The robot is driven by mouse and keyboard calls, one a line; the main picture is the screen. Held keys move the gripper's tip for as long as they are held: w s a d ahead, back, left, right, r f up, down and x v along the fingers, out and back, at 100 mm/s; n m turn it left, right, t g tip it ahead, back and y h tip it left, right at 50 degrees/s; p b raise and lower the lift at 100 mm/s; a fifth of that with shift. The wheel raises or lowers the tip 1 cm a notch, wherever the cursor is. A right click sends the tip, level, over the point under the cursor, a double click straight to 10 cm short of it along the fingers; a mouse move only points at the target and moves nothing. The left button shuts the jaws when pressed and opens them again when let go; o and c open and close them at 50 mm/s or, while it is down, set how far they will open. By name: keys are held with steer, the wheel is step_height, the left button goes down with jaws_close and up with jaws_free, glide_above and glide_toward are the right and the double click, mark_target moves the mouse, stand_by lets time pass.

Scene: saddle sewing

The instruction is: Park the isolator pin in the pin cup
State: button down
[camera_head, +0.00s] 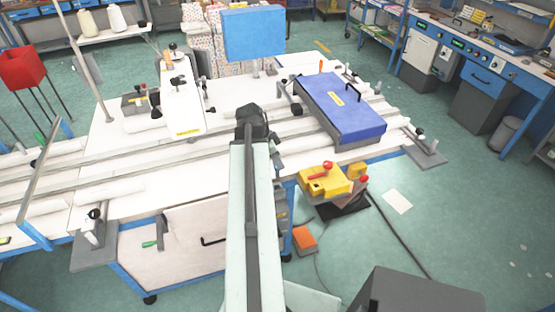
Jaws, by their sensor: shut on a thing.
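My gripper (252,118) is at the far end of my pale arm, over the front part of the white machine table. It is dark and small here, and my arm hides most of its fingers. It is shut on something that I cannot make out. I cannot pick out the isolator pin or the pin cup with certainty. A yellow unit (325,180) with red knobs stands low beyond the table's front right edge, to the right of my arm.
The white table (120,185) carries long rails and clamps. A blue box (340,108) lies on its right part, and a blue panel (253,33) stands behind. An orange block (305,240) is on the floor. Green floor is open at the right.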

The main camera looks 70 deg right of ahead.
mark_target(277, 177)
steer(key=shift+f+b, duration=2.5)
steer(key=shift+f, duration=0.05)
steer(key=shift+f+b, duration=2)
steer(key=shift+r, duration=0.1)
steer(key=c, duration=1.1)
jaws_free()
steer(key=p+v, duration=0.7)
steer(key=shift+w+a+r, duration=0.1)
steer(key=shift+w+r, duration=0.05)
steer(key=shift+r, duration=0.2)
